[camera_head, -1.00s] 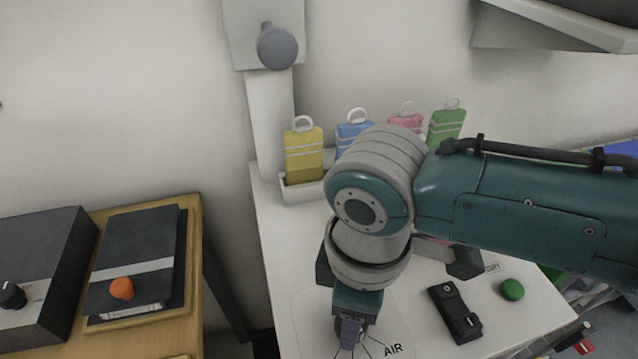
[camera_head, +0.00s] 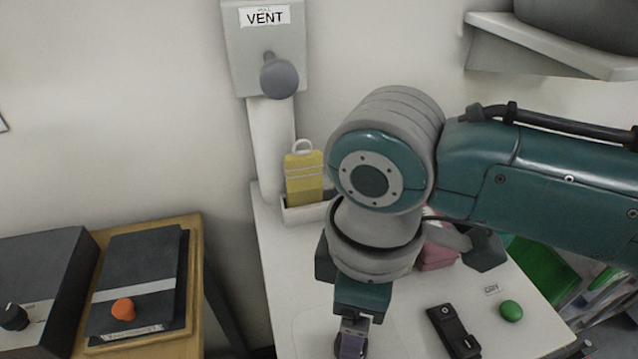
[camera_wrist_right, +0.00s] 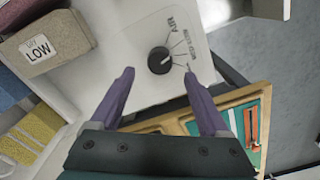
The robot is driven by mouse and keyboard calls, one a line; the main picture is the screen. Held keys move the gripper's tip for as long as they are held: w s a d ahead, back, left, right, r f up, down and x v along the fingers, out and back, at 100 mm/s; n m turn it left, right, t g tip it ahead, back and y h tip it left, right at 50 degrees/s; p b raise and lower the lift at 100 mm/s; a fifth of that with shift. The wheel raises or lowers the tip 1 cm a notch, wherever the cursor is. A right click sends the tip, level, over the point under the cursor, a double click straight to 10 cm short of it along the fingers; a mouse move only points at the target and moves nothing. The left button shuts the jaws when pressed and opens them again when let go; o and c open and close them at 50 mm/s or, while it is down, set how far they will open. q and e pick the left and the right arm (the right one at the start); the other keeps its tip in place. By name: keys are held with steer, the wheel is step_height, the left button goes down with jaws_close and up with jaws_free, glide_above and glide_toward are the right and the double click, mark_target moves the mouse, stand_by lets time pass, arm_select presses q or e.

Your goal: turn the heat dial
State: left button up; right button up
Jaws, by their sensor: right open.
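A round black dial (camera_wrist_right: 160,60) sits on a white panel (camera_wrist_right: 142,92) in the right wrist view. Printed lines fan out from it, and one label reads AIR; the other lettering is too small to read surely. I see no label reading heat. My right gripper (camera_wrist_right: 158,79) points at the dial with its purple fingers open, one on each side of it in the picture. Whether they reach down to it I cannot tell. In the head view my right gripper (camera_head: 352,343) is at the bottom edge, and the dial there is hidden or out of frame. My left gripper is not in view.
A dark box with a black knob (camera_head: 14,317) and a black plate with an orange knob (camera_head: 122,309) stand at left. A yellow pouch (camera_head: 304,178) stands behind my arm. A black device (camera_head: 453,332) and green ball (camera_head: 511,311) lie at right.

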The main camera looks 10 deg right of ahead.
steer(key=shift+r, duration=2.4)
